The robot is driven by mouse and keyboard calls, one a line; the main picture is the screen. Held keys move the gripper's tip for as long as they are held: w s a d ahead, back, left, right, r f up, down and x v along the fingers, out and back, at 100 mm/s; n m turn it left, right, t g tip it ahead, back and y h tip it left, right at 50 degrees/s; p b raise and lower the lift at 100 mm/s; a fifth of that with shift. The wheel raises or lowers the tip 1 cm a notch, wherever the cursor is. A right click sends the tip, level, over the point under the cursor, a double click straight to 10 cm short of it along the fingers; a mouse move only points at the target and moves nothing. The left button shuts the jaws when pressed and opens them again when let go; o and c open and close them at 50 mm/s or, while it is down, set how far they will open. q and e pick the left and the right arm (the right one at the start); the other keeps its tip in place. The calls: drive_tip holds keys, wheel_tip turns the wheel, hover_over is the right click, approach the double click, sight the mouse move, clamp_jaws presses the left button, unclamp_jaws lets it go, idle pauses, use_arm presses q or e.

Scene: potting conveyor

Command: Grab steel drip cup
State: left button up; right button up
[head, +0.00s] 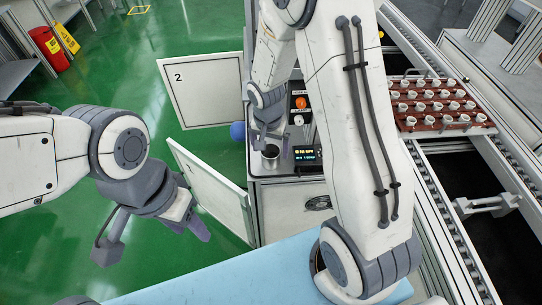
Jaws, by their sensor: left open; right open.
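A small dark steel cup (270,153), which looks like the drip cup, stands on the top of the white cabinet (285,205), left of a small lit display (305,153). My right gripper (271,140) points down just above and around the cup, with its fingers open. Its fingers partly cover the cup, and I cannot tell whether they touch it. My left gripper (152,240) is open and empty, over the green floor left of the cabinet.
Two white door panels, one marked 2 (203,92) and a lower one (212,188), stand out left of the cabinet. A blue ball (237,131) shows between them. A light blue surface (225,275) lies in front. A brown tray (438,122) of small pots sits on the conveyor at right.

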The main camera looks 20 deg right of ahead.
drive_tip(key=shift+w+d+f, duration=0.1)
drive_tip(key=shift+f, duration=1.2)
drive_tip(key=c, duration=1.3)
drive_tip(key=shift+c, duration=0.2)
